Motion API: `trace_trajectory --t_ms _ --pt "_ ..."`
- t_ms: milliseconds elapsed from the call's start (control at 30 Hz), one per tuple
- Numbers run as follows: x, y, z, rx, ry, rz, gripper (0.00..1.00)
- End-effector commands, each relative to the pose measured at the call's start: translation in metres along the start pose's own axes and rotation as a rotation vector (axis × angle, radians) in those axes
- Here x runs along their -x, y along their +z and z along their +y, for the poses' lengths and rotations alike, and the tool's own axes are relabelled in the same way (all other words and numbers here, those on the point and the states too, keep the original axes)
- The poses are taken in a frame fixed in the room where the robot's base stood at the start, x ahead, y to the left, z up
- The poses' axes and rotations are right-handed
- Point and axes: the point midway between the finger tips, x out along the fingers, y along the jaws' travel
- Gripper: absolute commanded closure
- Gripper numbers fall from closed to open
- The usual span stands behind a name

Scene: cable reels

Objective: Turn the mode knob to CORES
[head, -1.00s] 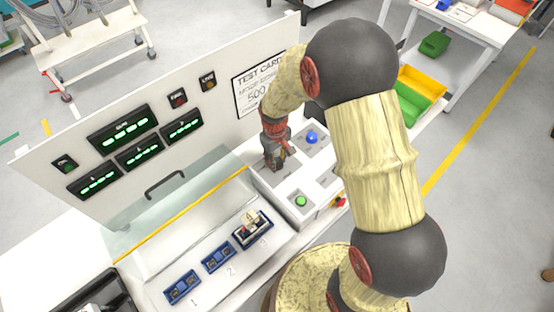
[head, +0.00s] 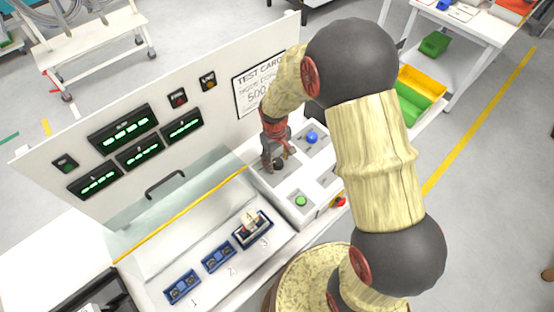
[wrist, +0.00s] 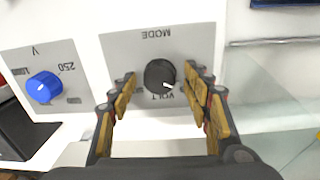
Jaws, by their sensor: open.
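The mode knob (wrist: 160,75) is a round black dial on a grey plate (wrist: 120,45) lettered MODE, which appears upside down in the wrist view. Its white pointer mark is at its lower right in that view, near the letters VOLT; no CORES lettering can be read. My gripper (wrist: 161,82) is open, with its yellow-padded fingers on either side of the knob. Contact with the knob cannot be told. In the head view my gripper (head: 275,160) is low over the console, and the knob is largely hidden there.
A blue knob (wrist: 45,87) on a plate marked V and 250 is beside the mode plate. The console also has a green button (head: 301,201) and a red control (head: 340,202). The upright display panel (head: 215,120) and clear cover (head: 190,185) stand close to my arm.

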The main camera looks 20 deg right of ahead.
Motion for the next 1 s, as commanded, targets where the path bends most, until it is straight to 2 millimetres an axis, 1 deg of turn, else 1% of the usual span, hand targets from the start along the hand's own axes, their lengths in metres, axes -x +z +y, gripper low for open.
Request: trace_trajectory --t_ms 133,233,367,500,700,833,1000 --pt "0.005 0.0 0.0 0.0 0.0 0.001 0.51" --pt "0.016 -0.001 0.0 0.0 0.001 0.003 0.51" --pt "0.04 -0.001 0.0 0.0 0.001 0.003 0.51" --pt "0.07 -0.001 0.0 0.0 0.001 0.004 0.51" --pt "0.103 -0.001 0.0 0.0 0.001 0.003 0.51" --pt "0.115 -0.001 0.0 0.0 0.0 0.001 0.51" --pt "0.12 0.0 0.0 0.0 0.0 -0.001 0.51"
